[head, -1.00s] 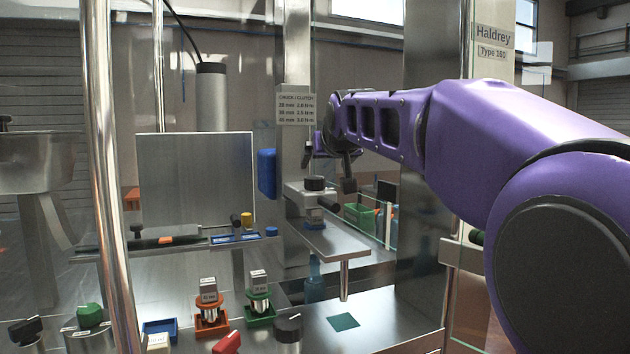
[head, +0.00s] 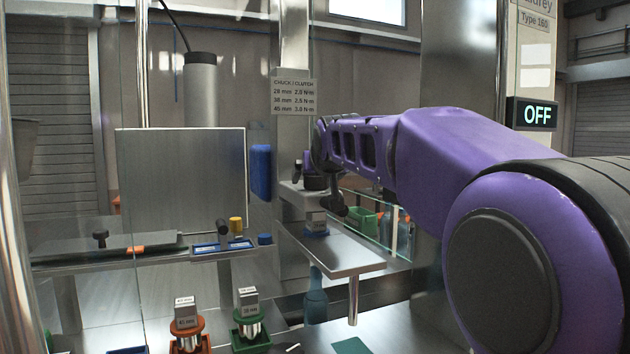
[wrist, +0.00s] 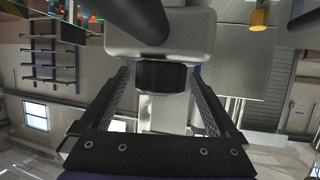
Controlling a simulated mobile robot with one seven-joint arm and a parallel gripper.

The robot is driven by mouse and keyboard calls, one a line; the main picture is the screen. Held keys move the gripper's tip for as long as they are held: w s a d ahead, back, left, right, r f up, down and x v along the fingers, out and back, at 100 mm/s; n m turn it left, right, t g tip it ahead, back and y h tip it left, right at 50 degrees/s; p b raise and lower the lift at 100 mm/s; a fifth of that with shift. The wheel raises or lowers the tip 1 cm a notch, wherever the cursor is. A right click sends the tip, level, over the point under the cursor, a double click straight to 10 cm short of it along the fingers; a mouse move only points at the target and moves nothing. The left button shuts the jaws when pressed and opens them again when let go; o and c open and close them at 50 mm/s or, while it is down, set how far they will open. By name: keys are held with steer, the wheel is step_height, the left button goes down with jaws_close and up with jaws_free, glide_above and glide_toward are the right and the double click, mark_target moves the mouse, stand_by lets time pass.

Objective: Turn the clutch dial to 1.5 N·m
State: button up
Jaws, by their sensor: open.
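The clutch dial is most likely the short black knob (head: 316,183) on the pale grey head block (head: 300,200) above the steel shelf. In the wrist view the dark knob (wrist: 161,76) lies between my two fingers, under the grey housing (wrist: 160,38). My gripper (wrist: 161,88) is open, one finger on each side of the knob, with gaps visible; I cannot tell whether the tips reach level with it. In the head view my purple arm reaches in from the right and the gripper end (head: 318,150) is beside the column. No dial marking is readable.
A chuck/clutch chart (head: 295,97) hangs on the column. Capped orange (head: 187,330) and green (head: 250,325) chuck holders stand below. A steel shelf (head: 345,262), glass panels and a green crate (head: 362,218) are close to the arm. An OFF display (head: 533,114) is at right.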

steer(key=shift+w, duration=0.15)
steer(key=c, duration=1.4)
steer(key=shift+d+r+y+p, duration=0.15)
steer(key=shift+y+p, duration=0.15)
steer(key=shift+p, duration=0.25)
steer(key=shift+f+n+y+b, duration=0.25)
steer(key=shift+n+y+b, duration=0.05)
steer(key=shift+n, duration=0.3)
steer(key=shift+r+y, duration=0.1)
steer(key=shift+y, duration=0.2)
